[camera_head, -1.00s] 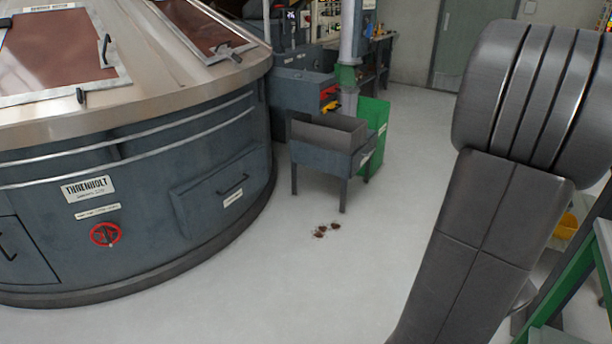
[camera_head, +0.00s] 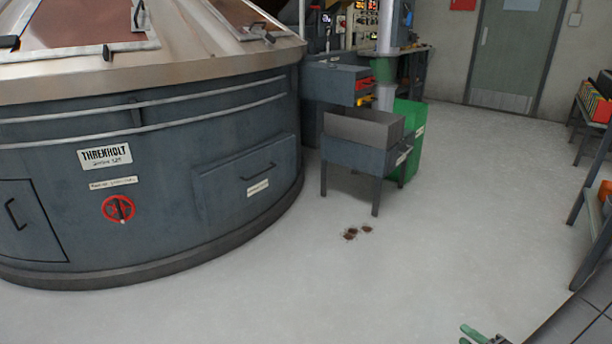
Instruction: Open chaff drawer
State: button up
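A large round grey machine marked THRENHOLT fills the left side. A wide flat drawer front (camera_head: 240,190) is set low in its curved wall, with a dark bar handle (camera_head: 257,170) and a small white label too blurred to read. The drawer front looks closed, roughly flush with the wall. A second panel (camera_head: 30,225) with a dark handle is at the far left. A green piece at the bottom edge looks like the tip of my gripper (camera_head: 474,334). It is well apart from the drawer, mostly cut off, and its opening cannot be judged.
A red handwheel (camera_head: 118,208) is on the machine left of the drawer. A grey open-topped bin on legs (camera_head: 350,157) and a green bin (camera_head: 412,135) stand right of the machine. Brown spots (camera_head: 351,234) mark the floor. Shelving (camera_head: 590,215) is at right. The middle floor is clear.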

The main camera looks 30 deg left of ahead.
aim_at(228, 189)
jog(key=i+j+u, duration=0.5)
jog(key=i+j, duration=0.55)
jog(key=j, duration=0.35)
jog(key=i+j+u, duration=0.45)
jog(key=i+j, duration=0.6)
jog(key=i, duration=0.25)
